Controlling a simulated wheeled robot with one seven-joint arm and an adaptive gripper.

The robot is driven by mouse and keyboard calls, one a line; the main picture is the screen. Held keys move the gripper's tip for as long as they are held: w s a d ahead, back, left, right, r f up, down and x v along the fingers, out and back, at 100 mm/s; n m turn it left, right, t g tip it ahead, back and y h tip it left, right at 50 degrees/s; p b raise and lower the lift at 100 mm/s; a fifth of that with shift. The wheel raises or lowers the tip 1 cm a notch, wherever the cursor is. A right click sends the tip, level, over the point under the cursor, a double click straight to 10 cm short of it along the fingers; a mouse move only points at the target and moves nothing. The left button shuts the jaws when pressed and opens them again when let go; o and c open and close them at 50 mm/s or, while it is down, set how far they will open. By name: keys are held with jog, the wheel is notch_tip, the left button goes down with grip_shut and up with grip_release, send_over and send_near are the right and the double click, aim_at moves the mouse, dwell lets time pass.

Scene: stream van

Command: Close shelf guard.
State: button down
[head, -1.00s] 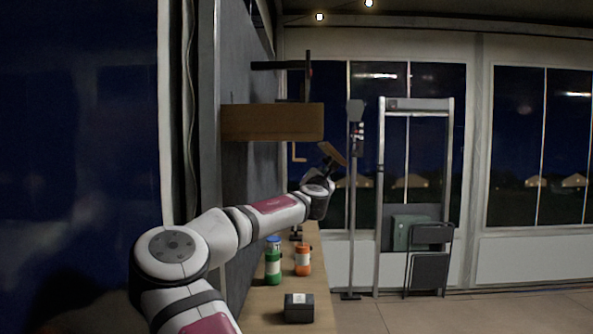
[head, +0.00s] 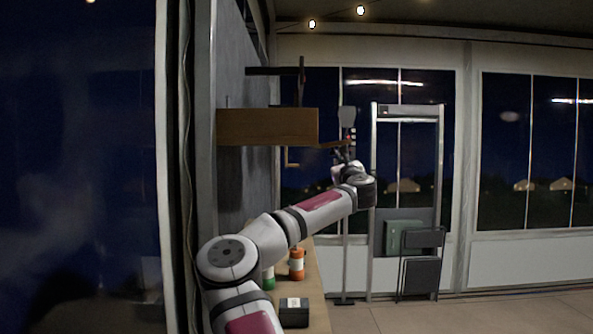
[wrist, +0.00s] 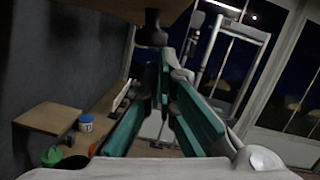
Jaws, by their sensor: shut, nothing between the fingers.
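The brown shelf (head: 267,127) is mounted on the grey wall in the head view. A thin brown panel (head: 333,144), which looks like the shelf guard, sticks out nearly level from the shelf's right end. In the wrist view a brown panel (wrist: 110,7) with a dark knob-like part (wrist: 153,30) fills the top; I cannot tell for sure that it is the guard. My gripper (head: 345,152) is just below the panel's outer end in the head view. Its green fingers (wrist: 167,72) are shut and empty below the dark part. Whether they touch the panel is unclear.
Below my arm, a narrow bench (head: 318,295) carries an orange container (head: 296,264), a green one (head: 268,279) and a dark box (head: 294,311). A blue-topped jar (wrist: 86,122) shows in the wrist view. A tall metal frame (head: 375,220) and folded chair (head: 419,265) stand right.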

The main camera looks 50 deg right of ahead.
jog(key=shift+a+r+n+t+y+p, duration=0.15)
jog(key=shift+r+n+y+p, duration=0.55)
jog(key=shift+r+n, duration=1.25)
jog(key=shift+d+r+n+t+y+p, duration=0.15)
jog(key=shift+r+n+y+p, duration=0.55)
jog(key=shift+r+n, duration=1.25)
jog(key=shift+a+r+n+t+y+p, duration=0.15)
jog(key=shift+r+n+y+p, duration=0.25)
jog(key=shift+r+n+p, duration=1.45)
jog(key=shift+w+a+n+b, duration=0.15)
jog(key=shift+w+n+b, duration=0.15)
jog(key=shift+n+b, duration=0.35)
